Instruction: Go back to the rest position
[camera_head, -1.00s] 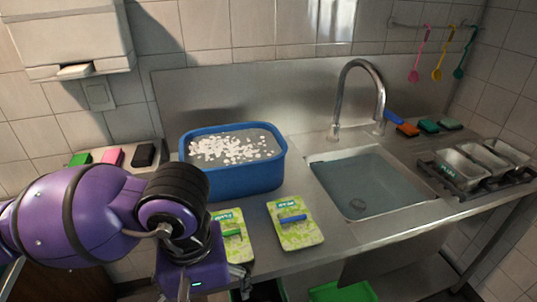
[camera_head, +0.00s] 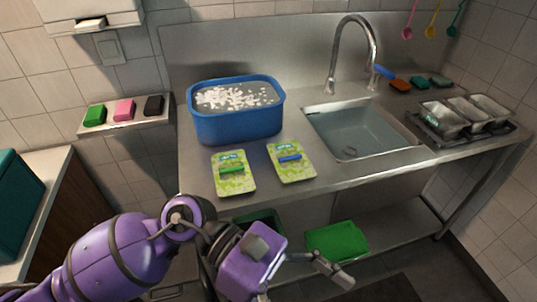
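My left gripper (camera_head: 303,288) is at the bottom centre, in front of and below the counter edge. Its fingers are spread apart and nothing shows between them; one finger reaches to the right, the other is partly cut by the bottom edge. My purple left arm comes in from the lower left. My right gripper is not in view. On the steel counter (camera_head: 380,165) lie a green-patterned packet with a green piece on it (camera_head: 232,185) and a similar packet with a blue piece (camera_head: 291,172). Both are clear of my gripper.
A blue tub (camera_head: 238,126) of water with white bits stands behind the packets. A sink (camera_head: 350,130) and metal trays (camera_head: 440,118) are to the right. A teal box (camera_head: 15,205) is at left.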

